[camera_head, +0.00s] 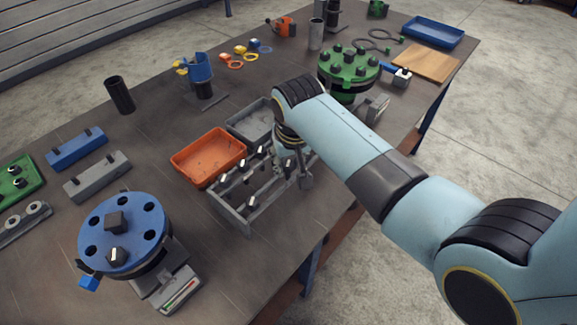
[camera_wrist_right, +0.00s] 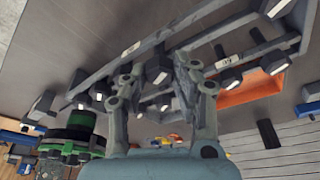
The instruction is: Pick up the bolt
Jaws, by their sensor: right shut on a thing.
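The bolt rack (camera_head: 247,222) is a grey frame near the table's front edge, with several dark, light-tipped bolts (camera_head: 225,178) in it. My right gripper (camera_head: 300,172) is low over the rack's right end. In the right wrist view, my gripper (camera_wrist_right: 160,76) is shut on a dark hexagonal-headed bolt (camera_wrist_right: 156,70) between its fingertips, close to the rack (camera_wrist_right: 130,56). I cannot tell whether this bolt is clear of the rack. In the head view the gripper mostly hides it. The left gripper is not in view.
An orange bin (camera_head: 208,157) and a grey bin (camera_head: 250,122) stand behind the rack. A blue flange (camera_head: 123,235) with bolts is at the left front, and a green flange (camera_head: 348,68) at the back right. Bare tabletop lies between the rack and the blue flange.

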